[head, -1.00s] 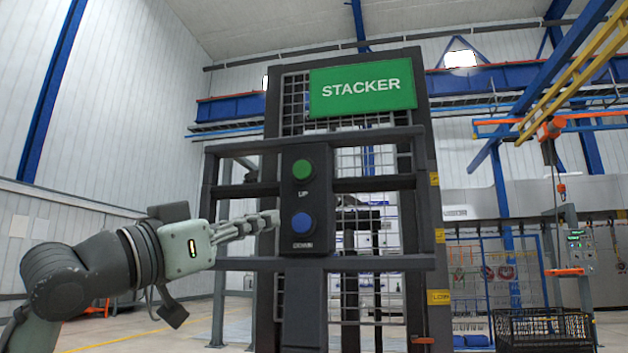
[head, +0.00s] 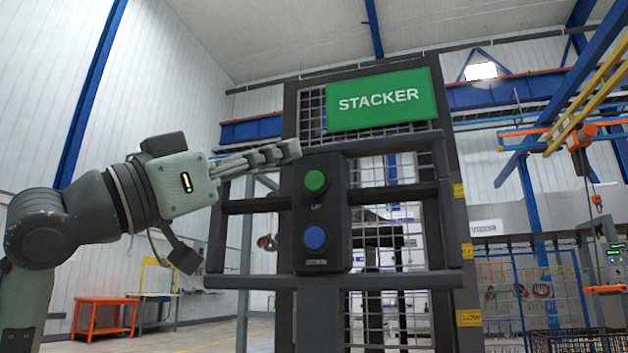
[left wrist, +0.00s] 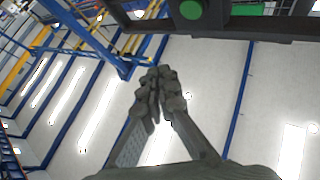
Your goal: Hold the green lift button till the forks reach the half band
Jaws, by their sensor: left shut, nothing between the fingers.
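The round green button (head: 316,181) sits at the top of a dark control box on the stacker, with "UP" under it. It also shows at the top of the left wrist view (left wrist: 190,10). A blue button (head: 317,238) is below it. My left gripper (head: 294,149) is shut and empty, its fingertips just up and left of the green button in the picture, not visibly pressing it. The fingertips also show in the left wrist view (left wrist: 158,78). Yellow bands mark the right post: a lower one (head: 469,318) reads "LOW", with a middle one (head: 467,251) and an upper one (head: 458,190). I cannot clearly make out the forks behind the mesh.
The green STACKER sign (head: 380,99) is above the box. Dark rails (head: 410,283) cross the frame on both sides of it. An orange table (head: 104,315) stands far back left. A hoist (head: 580,150) hangs at right. The floor at left looks open.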

